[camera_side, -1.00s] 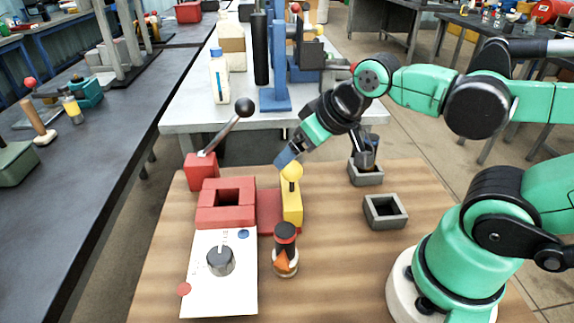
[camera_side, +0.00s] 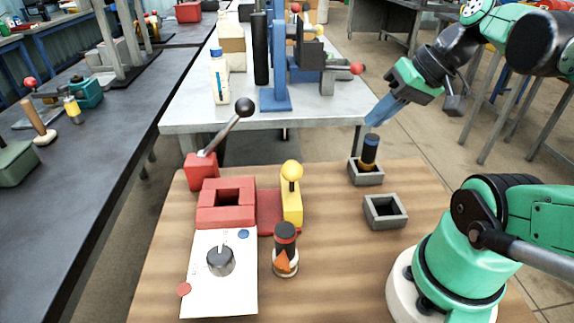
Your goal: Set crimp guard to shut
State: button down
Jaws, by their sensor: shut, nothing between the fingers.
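A yellow upright piece with a round yellow knob (camera_side: 291,198), which I take to be the crimp guard, stands at the right end of the red crimp block (camera_side: 226,213). The block has a square opening in its top that is uncovered. The red lever (camera_side: 202,170) behind it slants up to the right to a black ball. My gripper (camera_side: 371,123) is shut and empty. It hangs just above and behind a dark vial (camera_side: 370,150), well to the right of the yellow piece and apart from it.
The dark vial stands in a grey square holder (camera_side: 366,179). An empty grey holder (camera_side: 385,211) is in front of it. A vial with an orange mark (camera_side: 285,252) stands beside a white panel (camera_side: 205,298) with a grey dial (camera_side: 221,260).

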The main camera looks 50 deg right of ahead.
aim_at(287, 163)
jog(key=w+a+f, duration=0.5)
jog(key=w+f, duration=0.2)
jog(key=f, duration=0.2)
jog(key=shift+w, duration=0.15)
dwell(0.4)
jog(key=shift+w+a+r, duration=0.1)
jog(key=shift+w+a, duration=1.6)
